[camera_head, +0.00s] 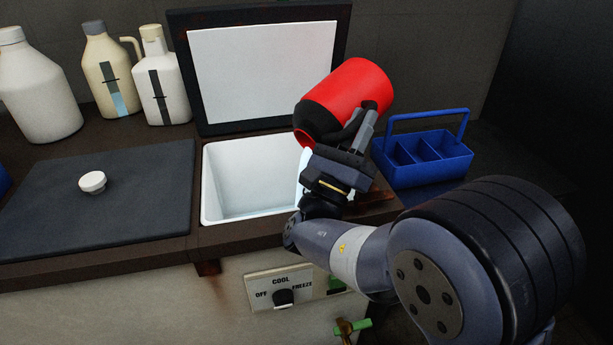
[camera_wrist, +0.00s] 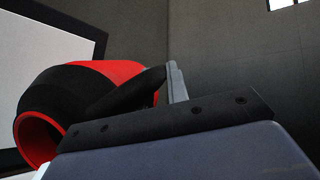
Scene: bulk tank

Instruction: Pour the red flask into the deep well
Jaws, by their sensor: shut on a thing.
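The red flask (camera_head: 357,88) has a black band and is held by my gripper (camera_head: 362,125), which is shut on it. The flask is tilted, with its mouth end pointing down and left, above the right part of the deep well. The deep well (camera_head: 246,178) is a white, open basin set in the dark counter. In the wrist view the flask (camera_wrist: 105,70) shows its open red-rimmed mouth at the lower left, with my gripper (camera_wrist: 165,88) against its side. No liquid stream is visible. The well's right side is hidden behind my gripper.
The raised lid (camera_head: 262,70) stands open behind the well. A dark flat cover (camera_head: 130,215) with a white knob (camera_head: 92,182) lies left. Several jugs (camera_head: 105,70) stand at the back left. A blue divided caddy (camera_head: 425,160) is at right. A cooling dial (camera_head: 283,297) is on the front.

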